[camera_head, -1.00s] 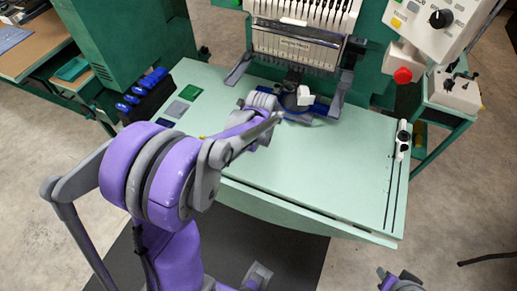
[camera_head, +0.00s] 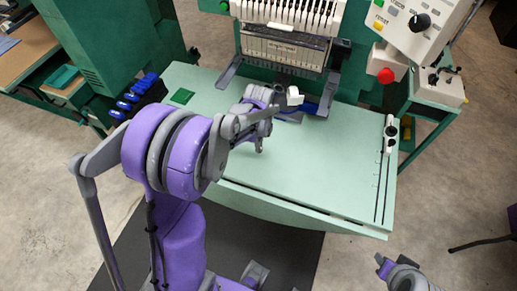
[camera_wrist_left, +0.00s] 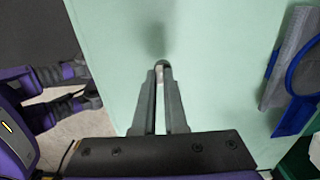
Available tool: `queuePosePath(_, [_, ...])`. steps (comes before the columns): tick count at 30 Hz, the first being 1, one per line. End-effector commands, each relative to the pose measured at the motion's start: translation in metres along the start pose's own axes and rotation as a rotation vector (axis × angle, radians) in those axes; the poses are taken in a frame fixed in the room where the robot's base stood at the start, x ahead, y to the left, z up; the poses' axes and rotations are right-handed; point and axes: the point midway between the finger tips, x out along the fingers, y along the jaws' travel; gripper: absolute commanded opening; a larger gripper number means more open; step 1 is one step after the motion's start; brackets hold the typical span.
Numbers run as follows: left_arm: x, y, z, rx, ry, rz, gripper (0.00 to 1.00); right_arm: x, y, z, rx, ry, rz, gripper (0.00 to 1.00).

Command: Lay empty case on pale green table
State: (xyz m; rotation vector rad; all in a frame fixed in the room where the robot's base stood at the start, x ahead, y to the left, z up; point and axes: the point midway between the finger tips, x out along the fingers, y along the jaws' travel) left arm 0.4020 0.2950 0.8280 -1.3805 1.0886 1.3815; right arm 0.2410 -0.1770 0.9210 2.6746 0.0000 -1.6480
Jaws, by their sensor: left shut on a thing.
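The pale green table (camera_head: 300,170) fills the middle of the head view, and its surface (camera_wrist_left: 225,60) also spans the left wrist view. My left gripper (camera_wrist_left: 161,72) is shut on a small, shiny, rounded metal piece, seemingly the empty case (camera_wrist_left: 162,68), held at its fingertips. A soft shadow lies on the table ahead of the tips; I cannot tell if the case touches the table. In the head view my left gripper (camera_head: 260,146) points down over the table, and the case is too small to make out. A grey and purple end of my right arm shows at bottom right; its jaws are unclear.
The embroidery machine head (camera_head: 285,45) stands at the table's back, with blue and grey parts (camera_wrist_left: 295,70) below it. A slotted rail (camera_head: 387,150) runs along the right edge. The table's front right is clear.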

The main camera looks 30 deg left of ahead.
Motion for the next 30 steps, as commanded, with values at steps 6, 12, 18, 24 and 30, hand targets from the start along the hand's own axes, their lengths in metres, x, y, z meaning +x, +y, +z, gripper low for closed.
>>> queuePosePath(6, [0.030,0.000,0.000,0.000,0.000,-0.001,0.00,0.002,0.000,0.002,0.000,-0.002,0.000,0.38])
queuePosePath(12, [0.030,0.000,0.000,0.000,0.000,-0.001,0.00,0.002,0.000,0.002,0.000,-0.001,0.000,0.38])
queuePosePath(18, [0.034,0.000,0.000,0.000,0.000,-0.001,0.15,0.004,0.000,0.004,0.000,-0.003,0.000,0.38])
queuePosePath(24, [0.033,0.000,0.000,0.000,0.000,-0.001,0.40,0.004,0.000,0.004,0.000,-0.003,0.000,0.38])
queuePosePath(30, [0.033,0.000,0.000,0.000,0.000,-0.001,0.40,0.004,0.000,0.004,0.000,-0.003,0.000,0.38])
